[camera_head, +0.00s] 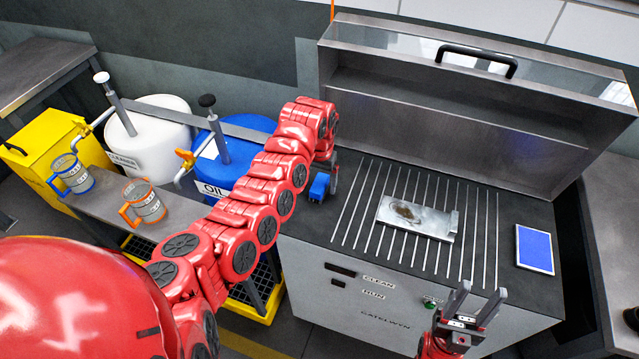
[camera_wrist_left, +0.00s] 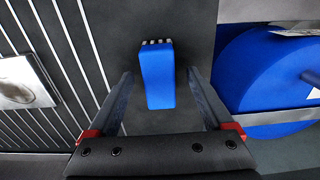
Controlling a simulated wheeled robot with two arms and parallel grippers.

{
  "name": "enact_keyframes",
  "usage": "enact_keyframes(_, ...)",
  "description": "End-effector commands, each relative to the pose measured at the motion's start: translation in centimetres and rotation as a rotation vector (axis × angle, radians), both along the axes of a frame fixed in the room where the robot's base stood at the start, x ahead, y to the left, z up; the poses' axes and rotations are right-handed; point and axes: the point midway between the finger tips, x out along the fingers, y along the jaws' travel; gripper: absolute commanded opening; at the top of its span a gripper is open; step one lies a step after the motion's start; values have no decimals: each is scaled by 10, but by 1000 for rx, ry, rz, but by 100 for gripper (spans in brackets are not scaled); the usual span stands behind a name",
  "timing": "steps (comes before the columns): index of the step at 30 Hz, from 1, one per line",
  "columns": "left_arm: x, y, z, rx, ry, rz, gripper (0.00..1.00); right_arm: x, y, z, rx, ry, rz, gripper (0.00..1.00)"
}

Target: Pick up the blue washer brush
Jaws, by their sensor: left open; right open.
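The blue washer brush (camera_head: 319,187) sits on the left edge of the washer's dark top. In the left wrist view the brush (camera_wrist_left: 157,80) is a blue block with pale bristles at its far end. My left gripper (camera_head: 331,174) is at the brush, partly hidden behind its own arm in the head view. In the wrist view its open fingers (camera_wrist_left: 160,72) lie one on each side of the brush, with a gap on both sides. My right gripper (camera_head: 469,302) is open and empty at the washer's front edge, fingers pointing up.
The washer's lid (camera_head: 470,110) stands open behind. A metal plate with a brown stain (camera_head: 418,218) lies on the slats. A blue pad (camera_head: 535,249) lies at right. A blue oil drum (camera_head: 232,150), a white drum (camera_head: 150,135) and two mugs (camera_head: 145,203) are at left.

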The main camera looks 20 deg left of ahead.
Motion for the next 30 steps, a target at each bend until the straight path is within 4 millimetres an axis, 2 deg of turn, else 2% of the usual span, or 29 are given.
enact_keyframes(7,-1,0,-6,-1,2,0,85,0,0,2,0,0,0,50)
enact_keyframes(8,-1,0,-6,-1,2,0,81,0,0,2,0,0,0,50)
enact_keyframes(21,-1,0,-6,-1,1,1,2,0,0,2,0,0,0,50)
enact_keyframes(30,0,0,-5,-1,0,1,0,0,0,1,0,0,0,50)
